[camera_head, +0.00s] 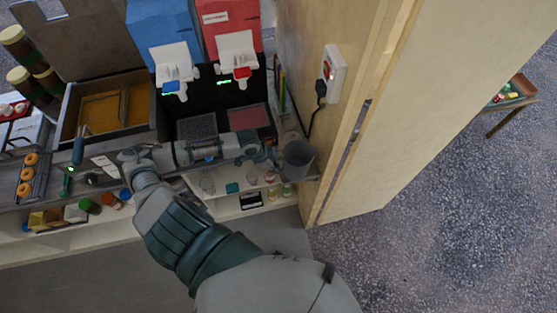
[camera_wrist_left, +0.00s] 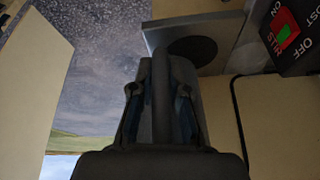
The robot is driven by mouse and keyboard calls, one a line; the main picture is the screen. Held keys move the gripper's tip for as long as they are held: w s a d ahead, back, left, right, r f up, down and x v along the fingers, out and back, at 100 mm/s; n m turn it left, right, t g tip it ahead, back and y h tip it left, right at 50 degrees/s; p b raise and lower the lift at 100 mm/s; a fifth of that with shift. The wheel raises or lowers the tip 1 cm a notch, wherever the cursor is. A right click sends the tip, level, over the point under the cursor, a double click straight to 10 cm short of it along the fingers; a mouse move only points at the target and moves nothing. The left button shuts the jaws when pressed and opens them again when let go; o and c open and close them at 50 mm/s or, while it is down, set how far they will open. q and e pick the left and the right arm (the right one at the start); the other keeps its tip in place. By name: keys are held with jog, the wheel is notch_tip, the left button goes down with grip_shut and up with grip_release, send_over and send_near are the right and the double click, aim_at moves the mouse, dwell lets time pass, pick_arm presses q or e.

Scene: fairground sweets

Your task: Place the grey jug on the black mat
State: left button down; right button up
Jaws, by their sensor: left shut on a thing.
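The grey jug (camera_head: 299,161) is at the right end of the counter, close to the wooden panel. My left gripper (camera_head: 262,156) is shut on it from its left side. In the left wrist view a dark upright bar (camera_wrist_left: 161,100), seemingly the jug's handle, is between the fingers. Whether the jug touches the counter cannot be told. The black mat (camera_head: 197,127) lies under the blue dispenser, left of the jug and behind my forearm. My right gripper is not in view.
A red mat (camera_head: 249,117) lies under the red dispenser (camera_head: 232,25), between the black mat and the jug. A socket with a plug and black cable (camera_head: 333,75) is on the wooden panel (camera_head: 375,120). A tray (camera_head: 105,107) and tools stand left. Shelves below hold small jars.

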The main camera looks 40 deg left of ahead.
pick_arm(q)
jog(key=w+a+f, duration=0.2)
jog(key=w+f, duration=0.2)
jog(key=shift+w+p, duration=0.15)
jog(key=shift+p, duration=0.3)
jog(key=c, duration=1.2)
grip_release()
jog(key=shift+o, duration=0.2)
jog(key=shift+a, duration=0.1)
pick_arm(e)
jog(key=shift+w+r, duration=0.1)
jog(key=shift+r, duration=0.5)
pick_arm(q)
jog(key=shift+a, duration=0.1)
jog(key=v, duration=1.1)
jog(key=shift+a+r, duration=0.2)
jog(key=shift+r, duration=0.15)
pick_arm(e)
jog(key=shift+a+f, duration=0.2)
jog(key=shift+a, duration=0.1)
